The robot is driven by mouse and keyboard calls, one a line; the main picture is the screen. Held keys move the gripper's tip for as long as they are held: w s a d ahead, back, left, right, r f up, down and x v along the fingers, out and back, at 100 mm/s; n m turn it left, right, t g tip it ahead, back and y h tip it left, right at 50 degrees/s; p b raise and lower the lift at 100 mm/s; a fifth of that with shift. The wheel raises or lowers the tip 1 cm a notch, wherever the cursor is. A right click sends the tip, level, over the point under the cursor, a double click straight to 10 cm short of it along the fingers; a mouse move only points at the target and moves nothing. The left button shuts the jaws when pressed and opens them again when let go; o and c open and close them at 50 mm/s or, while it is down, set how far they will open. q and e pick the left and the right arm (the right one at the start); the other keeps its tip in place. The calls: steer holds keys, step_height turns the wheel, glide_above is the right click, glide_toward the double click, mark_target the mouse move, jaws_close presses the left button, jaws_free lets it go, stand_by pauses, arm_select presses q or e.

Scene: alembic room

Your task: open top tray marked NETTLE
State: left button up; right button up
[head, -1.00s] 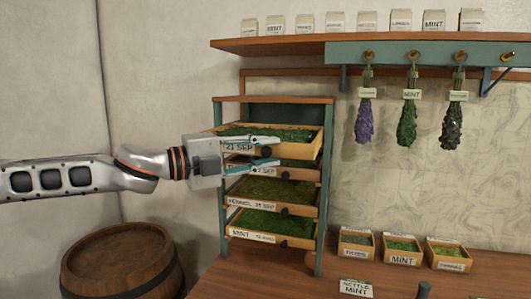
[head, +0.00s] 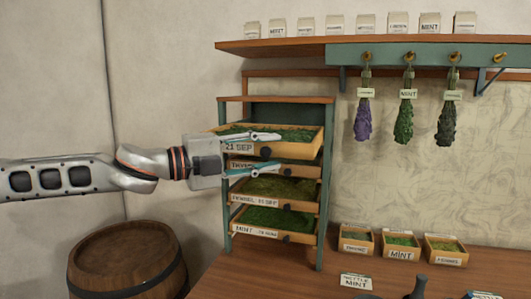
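A rack (head: 321,215) with several wooden trays of dried herbs stands on the counter. Its top tray (head: 305,144) holds green leaves and sticks out at the front, farther than the trays below. "21 SEP" shows on its label (head: 238,147); I cannot read a herb name there. A dark knob (head: 265,152) is on its front. My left gripper (head: 279,150) is at the tray front, its fingers spread apart, one above and one below the knob, with a gap visible around the knob. My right gripper is not in view.
Lower trays are labelled fennel (head: 254,202) and mint (head: 256,233). A barrel (head: 127,262) stands at lower left. Small herb boxes (head: 401,254) and a "NETTLE MINT" card (head: 356,282) are on the counter (head: 300,285). Herb bunches (head: 404,118) hang under the shelf (head: 290,46).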

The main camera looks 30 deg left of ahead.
arm_select(q)
steer(key=shift+s+a+r, duration=0.15)
steer(key=shift+s+a, duration=0.15)
steer(key=shift+s, duration=0.1)
steer(key=v, duration=0.6)
steer(key=shift+s, duration=0.2)
stand_by(0.8)
steer(key=shift+a, duration=0.1)
stand_by(0.6)
